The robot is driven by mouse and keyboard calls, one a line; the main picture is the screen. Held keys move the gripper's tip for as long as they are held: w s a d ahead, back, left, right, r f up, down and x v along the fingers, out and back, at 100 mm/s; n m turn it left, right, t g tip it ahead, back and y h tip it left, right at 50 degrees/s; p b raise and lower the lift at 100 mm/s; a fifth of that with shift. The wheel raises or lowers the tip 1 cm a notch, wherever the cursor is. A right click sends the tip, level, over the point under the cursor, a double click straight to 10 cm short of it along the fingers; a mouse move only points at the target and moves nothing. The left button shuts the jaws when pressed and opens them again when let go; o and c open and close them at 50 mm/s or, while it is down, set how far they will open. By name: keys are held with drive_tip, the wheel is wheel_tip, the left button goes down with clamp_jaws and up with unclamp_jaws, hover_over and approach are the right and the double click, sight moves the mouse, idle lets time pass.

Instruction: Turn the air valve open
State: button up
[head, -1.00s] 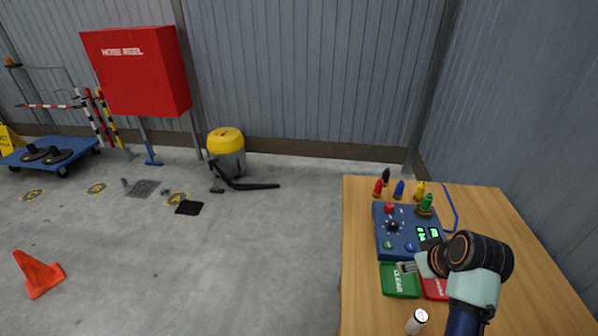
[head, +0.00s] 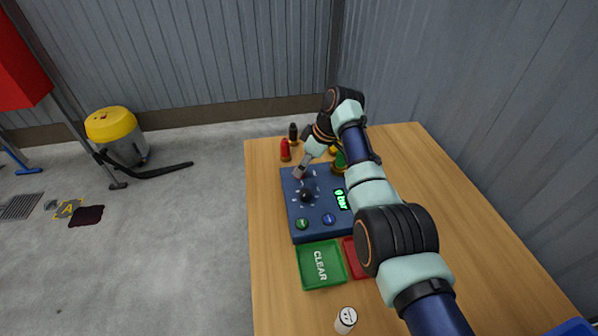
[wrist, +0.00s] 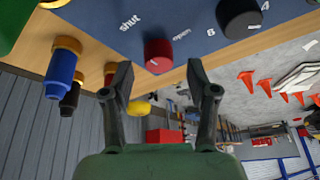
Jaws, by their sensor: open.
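The air valve is a red knob (wrist: 158,53) on the blue panel (head: 308,230), with "shut" and "open" printed beside it in the wrist view. A small pale mark shows on the knob; I cannot tell exactly which word it points to. My gripper (wrist: 160,78) is open, with a finger to either side of the knob's line and the tips just short of it. Nothing is held. In the head view my gripper (head: 298,173) is at the panel's far edge and largely hides the knob.
A black dial (head: 306,196) sits close to the valve on the panel. Red (head: 285,150) and black (head: 293,134) bottle-like pieces stand behind it. A green CLEAR tray (head: 320,265) and a white cylinder (head: 346,320) are nearer. The table's right side (head: 440,200) is bare.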

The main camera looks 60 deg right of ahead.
drive_tip(key=shift+b+x, duration=0.3)
drive_tip(key=shift+x, duration=0.8)
clamp_jaws()
drive_tip(key=shift+r+p, duration=0.15)
drive_tip(key=shift+p, duration=0.25)
